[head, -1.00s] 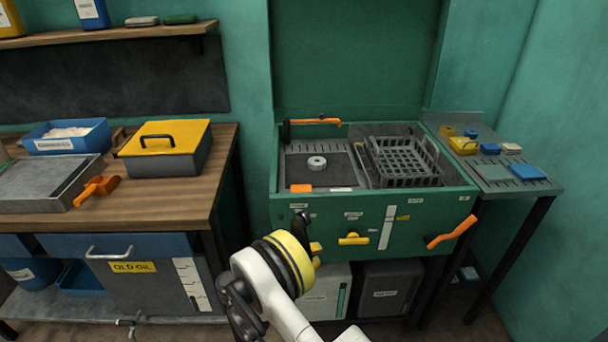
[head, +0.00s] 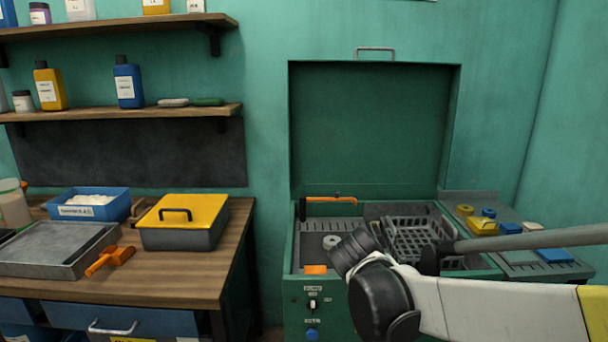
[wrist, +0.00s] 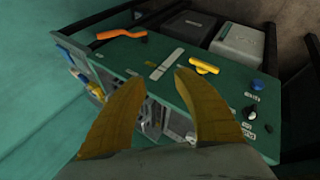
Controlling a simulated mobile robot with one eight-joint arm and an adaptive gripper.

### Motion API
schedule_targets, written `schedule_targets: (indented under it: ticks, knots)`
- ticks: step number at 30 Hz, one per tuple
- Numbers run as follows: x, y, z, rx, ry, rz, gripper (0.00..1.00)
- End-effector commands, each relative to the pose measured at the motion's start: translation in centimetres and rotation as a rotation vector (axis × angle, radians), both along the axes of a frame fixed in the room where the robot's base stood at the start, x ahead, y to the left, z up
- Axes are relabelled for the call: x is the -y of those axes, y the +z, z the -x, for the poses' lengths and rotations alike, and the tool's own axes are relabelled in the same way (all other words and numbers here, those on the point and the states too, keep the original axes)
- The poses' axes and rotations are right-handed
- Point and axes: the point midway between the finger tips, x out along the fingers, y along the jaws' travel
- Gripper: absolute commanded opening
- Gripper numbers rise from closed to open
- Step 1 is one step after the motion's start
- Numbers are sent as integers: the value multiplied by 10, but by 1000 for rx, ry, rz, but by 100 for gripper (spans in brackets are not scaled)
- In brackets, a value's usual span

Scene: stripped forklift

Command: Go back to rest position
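My gripper (wrist: 159,77) shows in the wrist view with two yellow fingers spread apart and nothing between them. Its fingers point over the green parts washer (wrist: 135,62), which appears upside down there. In the head view my arm reaches in from the right, in front of the washer (head: 297,265); I cannot make out the fingers there. The washer's lid (head: 375,130) stands open. Inside are a grey wire basket (head: 408,225), partly hidden by my arm, and a pale ring (head: 331,242).
A wooden bench (head: 190,280) on the left holds a yellow-lidded box (head: 185,222), a grey tray (head: 55,250) and an orange scraper (head: 108,260). Shelves with bottles hang above it. A side table (head: 520,268) with small blue and yellow parts stands right of the washer.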

Motion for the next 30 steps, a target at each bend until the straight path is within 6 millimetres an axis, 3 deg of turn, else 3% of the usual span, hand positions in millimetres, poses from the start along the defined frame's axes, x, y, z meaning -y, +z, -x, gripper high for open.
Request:
schedule_targets:
  ticks: [1, 9, 15, 21, 30]
  knots:
    - [6, 7, 21, 10, -10, -58, 36]
    - [5, 20, 116, 108, -60, -383, 36]
    - [-7, 16, 166, 199, -107, -576, 36]
    - [-14, 12, 184, 248, -134, -664, 36]
    - [-15, 12, 185, 253, -135, -673, 36]
